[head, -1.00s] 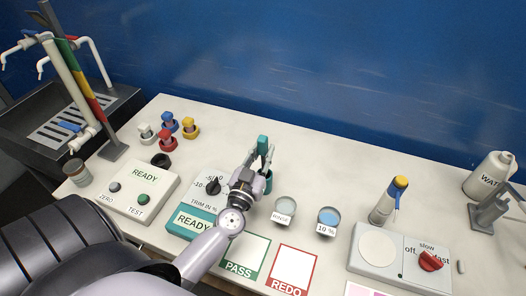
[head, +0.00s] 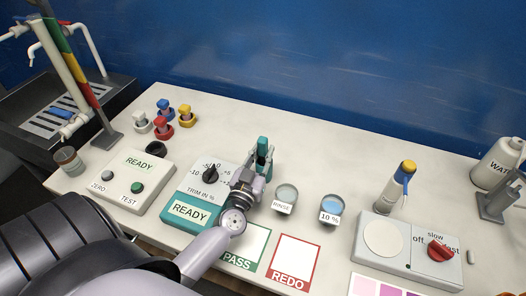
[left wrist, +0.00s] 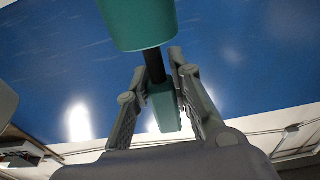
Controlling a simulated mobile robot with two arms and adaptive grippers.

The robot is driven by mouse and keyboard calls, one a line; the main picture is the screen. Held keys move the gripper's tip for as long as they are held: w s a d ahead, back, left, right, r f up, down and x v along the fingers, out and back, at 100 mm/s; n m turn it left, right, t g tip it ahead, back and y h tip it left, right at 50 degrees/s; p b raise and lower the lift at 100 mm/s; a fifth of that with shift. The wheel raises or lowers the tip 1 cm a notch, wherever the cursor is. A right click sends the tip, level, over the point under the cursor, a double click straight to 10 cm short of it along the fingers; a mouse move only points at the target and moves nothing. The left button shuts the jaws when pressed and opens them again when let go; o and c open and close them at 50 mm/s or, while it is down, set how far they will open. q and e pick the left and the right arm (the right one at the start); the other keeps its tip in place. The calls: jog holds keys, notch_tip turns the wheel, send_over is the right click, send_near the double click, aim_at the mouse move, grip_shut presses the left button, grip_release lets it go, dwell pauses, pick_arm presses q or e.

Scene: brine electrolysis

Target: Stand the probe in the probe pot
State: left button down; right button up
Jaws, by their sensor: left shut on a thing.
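My left gripper (head: 261,158) is shut on the probe's teal handle (head: 263,143) and holds it upright above the bench. In the left wrist view the handle (left wrist: 165,108) sits between the two fingers, and a black shaft (left wrist: 154,66) runs from it. A wide teal cylinder (left wrist: 140,25), which looks like the probe pot, fills the top of that view. The shaft meets the cylinder's rim; I cannot tell how deep it reaches inside. In the head view the gripper mostly hides the pot. My right gripper is not in view.
The teal TRIM box (head: 190,212) is left of the gripper. The rinse cup (head: 287,193) and 10 % cup (head: 332,204) stand close on its right. The PASS card (head: 246,246) lies in front. The bench behind is clear.

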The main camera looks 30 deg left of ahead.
pick_arm(q)
jog(key=c, duration=1.3)
grip_release()
jog(key=shift+c, duration=0.2)
jog(key=r+v, duration=0.1)
jog(key=v, duration=0.6)
jog(key=shift+s+f, duration=0.25)
jog(key=shift+f, duration=0.2)
jog(key=shift+d, duration=0.1)
